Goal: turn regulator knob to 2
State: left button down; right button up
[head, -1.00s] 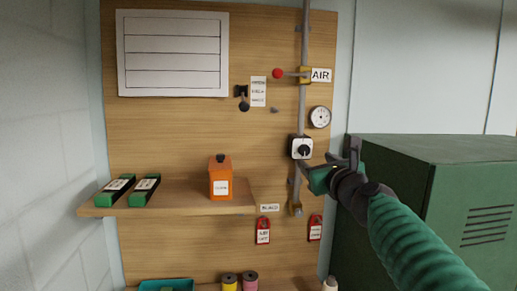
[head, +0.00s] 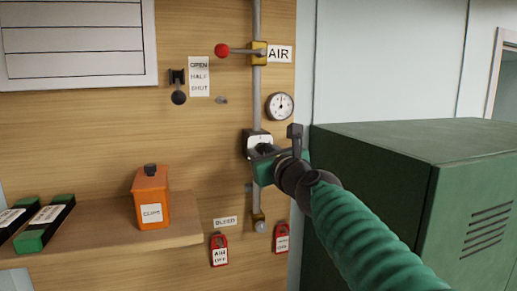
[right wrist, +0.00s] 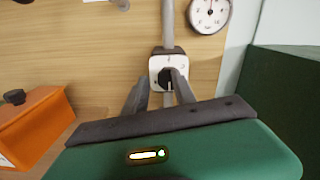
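The regulator is a white-faced box (head: 261,144) on the grey vertical pipe, partly covered by my right gripper in the head view. In the right wrist view its white plate (right wrist: 156,66) shows a black knob (right wrist: 167,75) with small marks around it, too small to read surely. My right gripper (right wrist: 162,74) is open, with one finger on each side of the knob. I cannot tell whether the fingers touch it. In the head view the right gripper (head: 272,143) is at the regulator's front. My left gripper is not in view.
A round gauge (head: 280,106) and a red-knobbed lever (head: 222,51) by the AIR label are above. An orange CLIPS box (head: 151,197) stands on the wooden shelf (head: 120,228) to the left. Red tags (head: 219,250) hang below. A green cabinet (head: 375,190) stands close on the right.

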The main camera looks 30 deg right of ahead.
jog(key=shift+s+d+r+h, duration=0.1)
jog(key=shift+d+r+h, duration=0.05)
jog(key=shift+d, duration=0.3)
jog(key=shift+s+d+r+h, duration=0.1)
jog(key=shift+d+r+h, duration=0.05)
jog(key=shift+d, duration=0.25)
jog(key=shift+w+a+f, duration=0.15)
jog(key=c, duration=1.2)
grip_shut()
